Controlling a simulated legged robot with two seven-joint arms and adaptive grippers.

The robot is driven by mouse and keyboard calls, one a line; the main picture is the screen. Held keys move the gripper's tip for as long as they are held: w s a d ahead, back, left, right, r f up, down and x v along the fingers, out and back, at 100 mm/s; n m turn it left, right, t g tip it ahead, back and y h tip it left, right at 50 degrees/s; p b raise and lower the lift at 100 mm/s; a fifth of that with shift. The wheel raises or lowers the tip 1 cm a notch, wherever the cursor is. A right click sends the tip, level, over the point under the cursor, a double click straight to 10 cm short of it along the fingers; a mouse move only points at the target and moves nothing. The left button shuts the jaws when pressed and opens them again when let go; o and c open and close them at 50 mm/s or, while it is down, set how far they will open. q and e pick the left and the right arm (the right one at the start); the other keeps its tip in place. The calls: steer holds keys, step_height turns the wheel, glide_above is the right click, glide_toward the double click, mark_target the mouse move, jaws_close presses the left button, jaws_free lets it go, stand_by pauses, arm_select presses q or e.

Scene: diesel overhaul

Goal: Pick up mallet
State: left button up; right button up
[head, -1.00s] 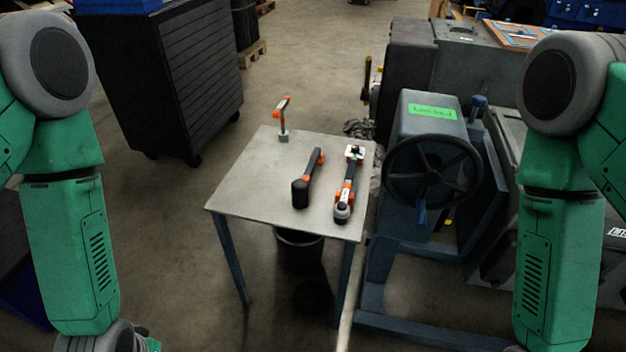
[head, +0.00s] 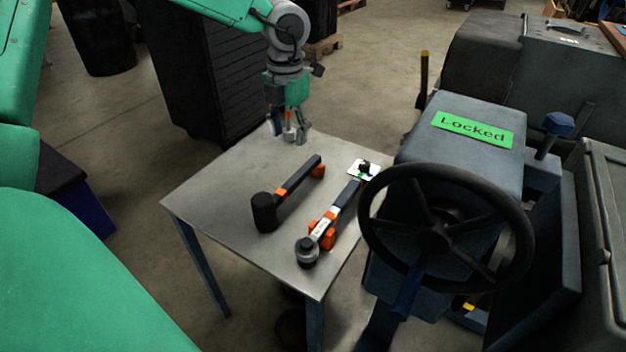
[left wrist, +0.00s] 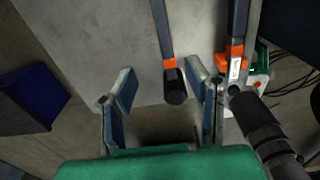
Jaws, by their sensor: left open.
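The mallet (head: 265,212) lies on the table, its thick black head toward me and its dark handle with orange bands slanting away to the right. In the left wrist view its black head (left wrist: 175,87) lies between the open fingers in the picture, nearer the right finger. My left gripper (head: 288,133) hangs fingers-down and overlaps the table's far edge in the head view; its height above the table is unclear. It is open and empty, with its fingers apart in the left wrist view (left wrist: 162,92). My right gripper is out of view.
A black and orange wrench (head: 325,228) lies right of the mallet on the grey table (head: 225,185). A handwheel (head: 440,235) and a machine with a green "Locked" sign (head: 472,129) stand close to the right. Bare tabletop lies left of the mallet.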

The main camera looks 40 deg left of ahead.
arm_select(q)
steer(key=b, duration=0.2)
glide_above(293, 179)
steer(key=f, duration=0.2)
steer(key=d+f, duration=0.1)
steer(key=f, duration=0.1)
steer(key=shift+f, duration=0.1)
steer(key=f, duration=0.3)
steer(key=shift+w+a+f, duration=0.15)
steer(key=shift+a+f, duration=0.15)
steer(key=shift+f, duration=0.05)
steer(key=shift+a+f+b, duration=0.3)
steer(key=shift+f+b, duration=0.1)
steer(key=f, duration=0.1)
steer(key=f+b, duration=0.1)
steer(key=f, duration=0.1)
steer(key=f+b, duration=0.1)
steer(key=shift+d+f, duration=0.3)
steer(key=shift+f, duration=0.05)
steer(key=shift+a+r, duration=0.1)
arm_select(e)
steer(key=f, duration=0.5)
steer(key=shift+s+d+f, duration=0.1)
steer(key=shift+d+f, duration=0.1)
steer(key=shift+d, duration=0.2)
arm_select(q)
steer(key=shift+a, duration=0.1)
jaws_close()
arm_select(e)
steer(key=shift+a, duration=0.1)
